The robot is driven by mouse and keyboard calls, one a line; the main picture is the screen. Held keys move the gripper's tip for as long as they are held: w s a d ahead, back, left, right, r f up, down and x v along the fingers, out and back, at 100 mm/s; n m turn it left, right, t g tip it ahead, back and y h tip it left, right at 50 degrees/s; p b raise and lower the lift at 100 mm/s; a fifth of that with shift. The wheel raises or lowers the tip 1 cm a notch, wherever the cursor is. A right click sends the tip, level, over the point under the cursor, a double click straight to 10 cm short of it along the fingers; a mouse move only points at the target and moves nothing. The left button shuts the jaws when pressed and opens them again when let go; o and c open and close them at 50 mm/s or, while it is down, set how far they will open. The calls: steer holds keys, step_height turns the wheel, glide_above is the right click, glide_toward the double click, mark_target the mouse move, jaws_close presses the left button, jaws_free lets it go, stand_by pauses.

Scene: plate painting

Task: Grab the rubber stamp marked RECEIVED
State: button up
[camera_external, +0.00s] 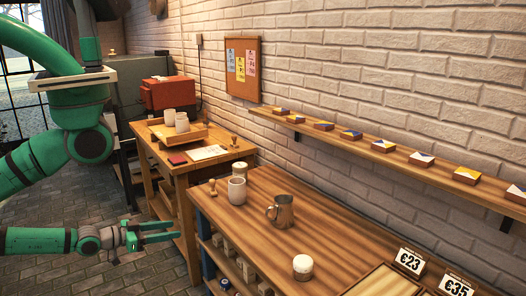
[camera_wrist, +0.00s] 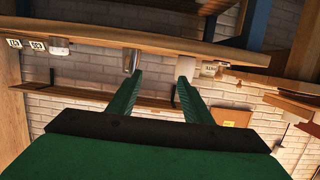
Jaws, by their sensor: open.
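A second wooden-handled stamp (camera_external: 234,141) stands on the farther table. I cannot read a RECEIVED marking on either in the external view. My gripper (camera_external: 172,231) is open and empty, below and in front of the near table's left end, apart from both stamps. In the wrist view, the open green fingers (camera_wrist: 160,80) point toward the table edge.
A metal pitcher (camera_external: 280,211), a white-lidded jar (camera_external: 303,267) and price cards (camera_external: 410,261) stand on the near table (camera_external: 335,232). The farther table holds a wooden tray (camera_external: 178,134) with cups. A wall shelf (camera_external: 390,154) runs above. Open floor lies under my gripper.

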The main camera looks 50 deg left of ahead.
steer(key=n+g+y, duration=0.2)
steer(key=g+y, duration=0.1)
steer(key=y, duration=0.3)
glide_toward(211, 181)
steer(key=d+f, duration=0.1)
steer(key=d, duration=0.1)
steer(key=d+f, duration=0.2)
steer(key=w+d+f, duration=0.1)
steer(key=d+f, duration=0.1)
steer(key=shift+d, duration=0.25)
steer(key=w+a+r, duration=0.1)
steer(key=a, duration=0.1)
steer(key=w+a+r+n+g+y, duration=0.1)
steer(key=a, duration=0.1)
steer(key=w+a+r+n+y, duration=0.1)
steer(key=a, duration=0.2)
steer(key=shift+w+a+r+g, duration=0.15)
steer(key=shift+w+r+g, duration=0.05)
steer(key=shift+r+g, duration=0.1)
steer(key=shift+w+a+f+n, duration=0.1)
steer(key=shift+w+a+n, duration=0.05)
steer(key=shift+a+n, duration=0.15)
steer(key=x, duration=0.4)
steer(key=shift+w, duration=0.15)
steer(key=shift+f+x, duration=0.15)
steer(key=shift+x, duration=1.4)
steer(key=shift+f+x, duration=0.15)
steer(key=shift+x, duration=1.35)
steer(key=c, duration=1.2)
